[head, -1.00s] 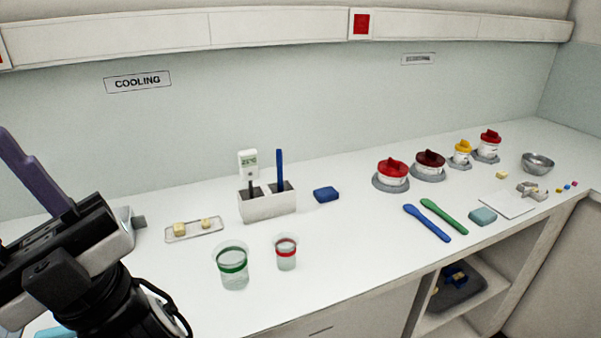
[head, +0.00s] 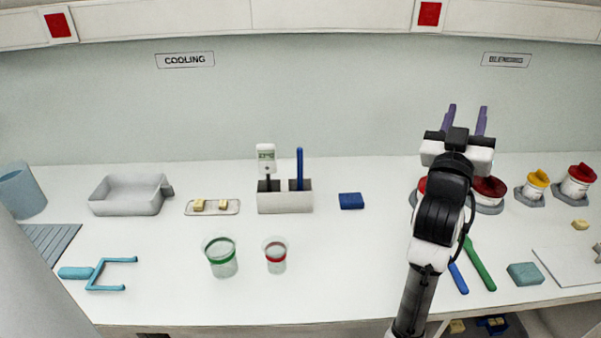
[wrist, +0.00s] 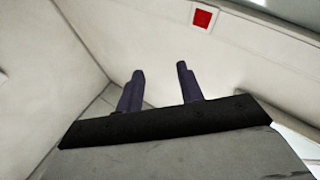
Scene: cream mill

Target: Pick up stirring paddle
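A blue stick-like handle (head: 300,168) stands upright in the right slot of a white two-slot holder (head: 285,202); its lower end is hidden. A blue spatula (head: 457,278) and a green spatula (head: 480,265) lie on the counter at right, partly behind my arm. I cannot tell which of these is the stirring paddle.
A white thermometer (head: 266,160) stands in the holder's left slot. A green-banded cup (head: 221,262) and a red-banded cup (head: 275,258) stand in front. A blue block (head: 351,201) lies right of the holder. The counter between the cups and my arm is clear.

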